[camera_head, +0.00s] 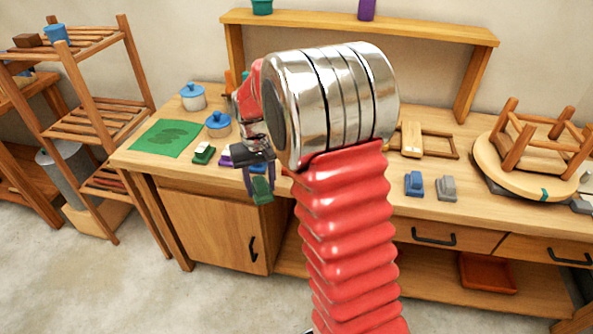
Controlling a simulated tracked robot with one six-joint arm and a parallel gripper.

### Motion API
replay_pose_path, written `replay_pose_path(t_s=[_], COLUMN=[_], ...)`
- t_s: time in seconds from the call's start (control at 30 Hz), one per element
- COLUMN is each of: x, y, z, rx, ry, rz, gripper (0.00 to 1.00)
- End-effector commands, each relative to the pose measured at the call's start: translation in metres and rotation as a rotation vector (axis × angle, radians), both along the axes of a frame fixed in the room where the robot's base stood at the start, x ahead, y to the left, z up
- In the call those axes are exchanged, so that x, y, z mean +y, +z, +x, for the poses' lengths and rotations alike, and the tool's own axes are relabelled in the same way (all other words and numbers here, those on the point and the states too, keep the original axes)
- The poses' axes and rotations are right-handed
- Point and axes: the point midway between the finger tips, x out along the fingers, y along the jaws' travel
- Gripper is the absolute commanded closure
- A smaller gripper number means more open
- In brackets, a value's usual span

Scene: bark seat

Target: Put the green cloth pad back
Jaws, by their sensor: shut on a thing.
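A small dark green pad (263,191) hangs in my gripper (259,182), just in front of the workbench's front edge. My gripper points down and its fingers are shut on the pad. The pad looks clear of the bench, though its exact height is hard to tell. A green block with a pale top (204,153) stands on the bench to the left, with a purple block (225,158) beside it. A blue block (414,184) and a grey block (446,188) stand to the right. My red arm hides the middle of the bench.
An upturned stool (535,165) and a wooden frame (440,143) occupy the right. A slatted shelf (95,122) stands at the left.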

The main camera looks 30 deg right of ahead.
Motion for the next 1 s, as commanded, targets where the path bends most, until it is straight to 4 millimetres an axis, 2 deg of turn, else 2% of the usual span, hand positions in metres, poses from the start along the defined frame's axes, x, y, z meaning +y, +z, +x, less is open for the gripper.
replay_pose_path(t_s=[0.03, 0.1, 0.2, 0.3, 0.43, 1.0], x=[0.021, 0.045, 0.073, 0.091, 0.099, 0.102], y=[-0.003, -0.007, -0.011, -0.013, -0.014, -0.014], z=[0.003, 0.006, 0.009, 0.011, 0.012, 0.012], rx=[0.001, 0.001, 0.002, 0.001, 0.000, 0.000], ry=[0.035, 0.075, 0.120, 0.148, 0.161, 0.167], rz=[0.000, 0.000, 0.000, 0.000, 0.000, 0.000], gripper=[0.78, 0.78, 0.78, 0.78, 0.78, 0.78])
